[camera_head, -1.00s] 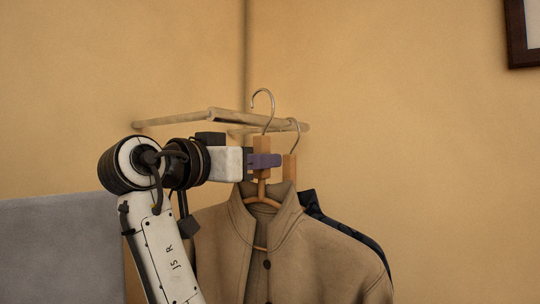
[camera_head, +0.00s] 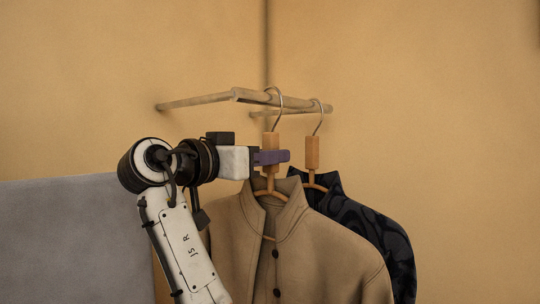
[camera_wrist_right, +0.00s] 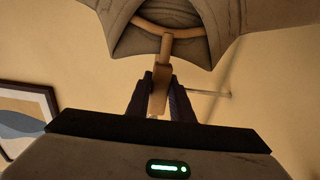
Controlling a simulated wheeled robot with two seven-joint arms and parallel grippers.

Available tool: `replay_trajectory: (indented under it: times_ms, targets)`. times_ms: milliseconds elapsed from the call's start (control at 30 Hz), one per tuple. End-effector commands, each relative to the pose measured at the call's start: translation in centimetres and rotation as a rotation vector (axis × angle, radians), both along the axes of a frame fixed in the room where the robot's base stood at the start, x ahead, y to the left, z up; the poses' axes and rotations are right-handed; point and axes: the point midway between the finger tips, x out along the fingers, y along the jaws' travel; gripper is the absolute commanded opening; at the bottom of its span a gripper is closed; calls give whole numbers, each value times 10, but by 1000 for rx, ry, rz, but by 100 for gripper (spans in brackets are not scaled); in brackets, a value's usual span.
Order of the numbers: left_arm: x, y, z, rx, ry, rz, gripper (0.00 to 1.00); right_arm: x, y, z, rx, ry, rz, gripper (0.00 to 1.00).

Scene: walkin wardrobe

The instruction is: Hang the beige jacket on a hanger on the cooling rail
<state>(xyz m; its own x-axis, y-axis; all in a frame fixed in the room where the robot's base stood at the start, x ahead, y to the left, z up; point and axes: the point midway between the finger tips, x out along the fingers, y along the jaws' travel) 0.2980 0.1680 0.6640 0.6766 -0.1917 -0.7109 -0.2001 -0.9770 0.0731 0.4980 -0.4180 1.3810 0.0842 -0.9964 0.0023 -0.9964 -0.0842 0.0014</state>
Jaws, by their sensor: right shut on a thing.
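The beige jacket (camera_head: 320,260) hangs upright on a hanger with a wooden neck (camera_head: 271,146) and a metal hook (camera_head: 279,110). My right gripper (camera_head: 271,157) is shut on the wooden neck. The wrist view shows the neck (camera_wrist_right: 160,80) between the fingers and the jacket collar (camera_wrist_right: 180,45) above. The hook's curved top is at the pale rail (camera_head: 295,103) and overlaps it in the head view. I cannot tell whether the hook rests on the rail. My left gripper is not in view.
A dark patterned jacket (camera_head: 385,240) hangs from the same rail on its own wooden hanger (camera_head: 312,155), close behind and right of the beige one. A grey panel (camera_head: 70,240) stands at lower left. A framed picture (camera_wrist_right: 25,110) is on the wall in the wrist view.

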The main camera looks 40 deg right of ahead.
Motion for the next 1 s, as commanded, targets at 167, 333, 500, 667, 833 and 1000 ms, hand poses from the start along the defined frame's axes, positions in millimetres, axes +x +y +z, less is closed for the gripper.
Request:
replay_trajectory:
  times_ms: [167,333,500,667,833,1000]
  targets:
    - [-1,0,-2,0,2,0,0,-1,0,1,-6,-4,1,0]
    - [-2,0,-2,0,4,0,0,-1,0,1,-6,-4,1,0]
    - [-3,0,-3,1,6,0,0,-1,0,1,-5,-4,1,40]
    - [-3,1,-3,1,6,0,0,0,0,0,-3,-2,1,42]
    - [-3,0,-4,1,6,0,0,0,2,-4,4,2,1,42]
    - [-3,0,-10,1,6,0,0,-1,23,-3,0,-1,4,42]
